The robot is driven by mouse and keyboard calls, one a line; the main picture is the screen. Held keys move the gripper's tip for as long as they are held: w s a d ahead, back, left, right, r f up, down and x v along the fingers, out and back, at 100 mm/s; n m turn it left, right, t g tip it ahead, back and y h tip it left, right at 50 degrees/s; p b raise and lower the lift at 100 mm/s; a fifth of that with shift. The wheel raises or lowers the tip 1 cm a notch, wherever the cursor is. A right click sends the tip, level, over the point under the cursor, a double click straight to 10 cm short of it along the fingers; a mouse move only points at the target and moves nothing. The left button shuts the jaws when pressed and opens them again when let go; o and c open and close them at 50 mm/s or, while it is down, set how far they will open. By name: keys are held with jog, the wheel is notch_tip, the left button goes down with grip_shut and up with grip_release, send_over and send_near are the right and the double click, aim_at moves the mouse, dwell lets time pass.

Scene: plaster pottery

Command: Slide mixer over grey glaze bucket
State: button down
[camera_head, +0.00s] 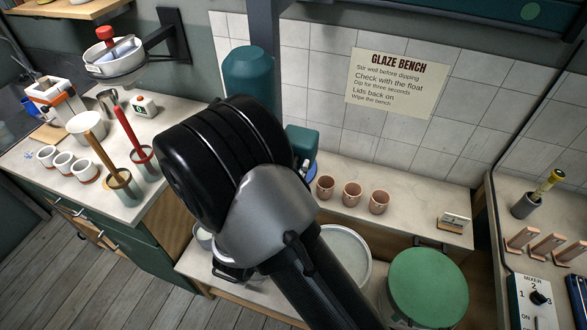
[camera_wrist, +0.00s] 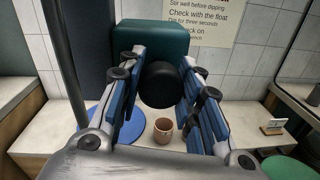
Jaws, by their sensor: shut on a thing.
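The teal mixer shows as a cylinder (camera_head: 250,70) above my arm and a box (camera_head: 302,138) to its right in the head view. In the wrist view its teal housing (camera_wrist: 185,35) has a round black handle (camera_wrist: 160,86) facing me. My gripper (camera_wrist: 163,70) has its blue-padded fingers on both sides of this handle and is shut on it. In the head view my arm hides most of the gripper. A wide round bucket with a pale grey top (camera_head: 348,250), perhaps the grey glaze bucket, stands partly behind my arm, lower right of the mixer box.
A blue round surface (camera_wrist: 132,128) lies below the mixer. Several terracotta cups (camera_head: 351,194) stand on the ledge. A green-topped bucket (camera_head: 428,285) is at the right. A mixer switch box (camera_head: 535,300) is at the lower right. A dark post (camera_wrist: 62,65) rises at the left.

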jog(key=c, duration=1.1)
grip_release()
jog(key=v, duration=1.2)
